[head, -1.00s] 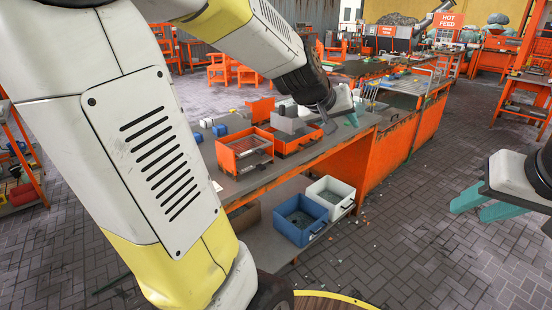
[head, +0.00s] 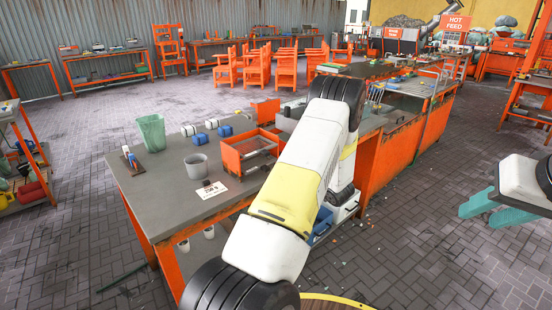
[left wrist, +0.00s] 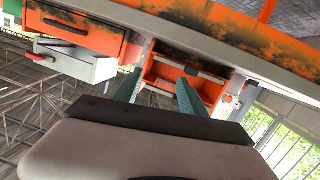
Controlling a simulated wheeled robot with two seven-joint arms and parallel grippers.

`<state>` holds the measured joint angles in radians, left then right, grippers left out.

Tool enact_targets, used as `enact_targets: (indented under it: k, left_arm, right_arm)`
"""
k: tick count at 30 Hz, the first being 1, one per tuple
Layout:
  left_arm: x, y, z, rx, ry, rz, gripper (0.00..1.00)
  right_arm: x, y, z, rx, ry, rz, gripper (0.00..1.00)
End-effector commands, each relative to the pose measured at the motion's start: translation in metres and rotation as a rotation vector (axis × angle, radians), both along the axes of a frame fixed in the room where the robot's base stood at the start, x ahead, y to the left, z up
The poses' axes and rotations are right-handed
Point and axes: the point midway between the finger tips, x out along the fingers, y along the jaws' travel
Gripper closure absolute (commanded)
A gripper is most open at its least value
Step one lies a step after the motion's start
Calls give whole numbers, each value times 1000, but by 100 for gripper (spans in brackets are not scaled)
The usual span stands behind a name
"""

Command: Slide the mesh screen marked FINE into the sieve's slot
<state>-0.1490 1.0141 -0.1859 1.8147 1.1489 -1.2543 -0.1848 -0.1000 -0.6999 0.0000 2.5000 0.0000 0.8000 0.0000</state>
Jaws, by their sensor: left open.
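An orange open-topped frame box (head: 232,158) stands on the near workbench, partly behind my left arm; it may be the sieve, but its slot is not clear. My left arm reaches across the bench and hides its own gripper in the head view. In the left wrist view my left gripper (left wrist: 158,90) is open and empty, its two teal fingers apart in front of an orange open box (left wrist: 205,88). My right gripper (head: 492,208) is off to the right over the floor, its teal fingers apart and empty. I cannot make out a screen marked FINE.
The workbench (head: 160,185) carries a green bin (head: 151,133), a grey cup (head: 197,166), a paper sheet (head: 212,190) and small blue-and-white items (head: 200,137). Its front left top is mostly clear. Orange chairs (head: 286,70) stand behind. Paved floor is open at right.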

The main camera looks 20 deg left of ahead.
Motion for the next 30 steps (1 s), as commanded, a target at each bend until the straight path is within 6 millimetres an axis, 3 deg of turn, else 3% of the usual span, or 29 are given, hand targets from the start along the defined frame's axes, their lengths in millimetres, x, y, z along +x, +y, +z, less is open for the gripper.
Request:
enact_targets:
  k: [1,3,9,30]
  left_arm:
    - [-10,4,-15,54,13,37,51]
    - [-22,9,-26,118,22,83,51]
    - [-38,17,-36,206,28,142,51]
    - [-17,89,-29,207,27,143,51]
  right_arm:
    - [0,0,0,0,0,0,64]
    - [0,0,0,0,0,0,64]
    - [0,0,0,0,0,0,64]
    - [0,0,0,0,0,0,64]
